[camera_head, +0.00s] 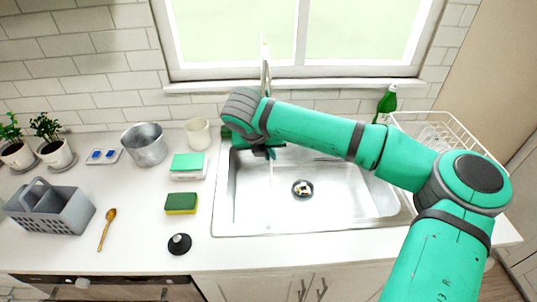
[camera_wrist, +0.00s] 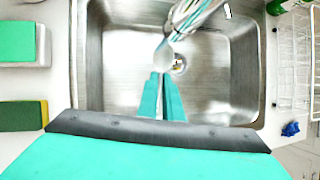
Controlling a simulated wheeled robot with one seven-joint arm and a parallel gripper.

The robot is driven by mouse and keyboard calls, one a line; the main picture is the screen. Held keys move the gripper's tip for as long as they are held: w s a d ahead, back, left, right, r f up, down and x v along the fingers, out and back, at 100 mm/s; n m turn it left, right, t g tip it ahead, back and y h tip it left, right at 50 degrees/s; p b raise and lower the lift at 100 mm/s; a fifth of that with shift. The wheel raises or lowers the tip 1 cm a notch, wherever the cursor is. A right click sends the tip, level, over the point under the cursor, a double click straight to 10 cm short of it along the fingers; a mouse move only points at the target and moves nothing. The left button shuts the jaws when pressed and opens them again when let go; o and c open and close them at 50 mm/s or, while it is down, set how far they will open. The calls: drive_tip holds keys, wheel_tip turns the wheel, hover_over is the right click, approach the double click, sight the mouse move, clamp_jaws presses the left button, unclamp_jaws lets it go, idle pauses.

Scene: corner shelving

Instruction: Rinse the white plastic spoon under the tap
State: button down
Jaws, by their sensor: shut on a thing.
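My gripper (camera_wrist: 162,78) is shut on the white plastic spoon (camera_wrist: 165,53), whose pale bowl points away from the fingers in the wrist view. The spoon is over the steel sink (camera_wrist: 110,85), just beside the end of the tap (camera_wrist: 194,14). I cannot tell whether the spoon touches the tap or whether water runs. In the head view my gripper (camera_head: 268,153) is over the left back of the sink (camera_head: 250,205), mostly hidden by my wrist. The tap (camera_head: 265,72) rises behind it, its lower part hidden by my arm.
Left of the sink are a green-and-yellow sponge (camera_head: 181,204), a teal-topped white box (camera_head: 188,165), a black-knobbed round item (camera_head: 180,243), a wooden spoon (camera_head: 107,229) and a grey caddy (camera_head: 52,211). A white rack (camera_head: 440,130) and green bottle (camera_head: 386,103) stand right. The drain (camera_head: 302,188) is open space.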

drive_tip(key=shift+s, duration=0.1)
drive_tip(key=s+a, duration=0.4)
drive_tip(key=s, duration=0.2)
drive_tip(key=shift+s, duration=0.4)
idle(0.3)
drive_tip(key=shift+w, duration=0.15)
idle(0.4)
drive_tip(key=shift+d, duration=0.15)
drive_tip(key=shift+a, duration=0.2)
drive_tip(key=shift+s, duration=0.2)
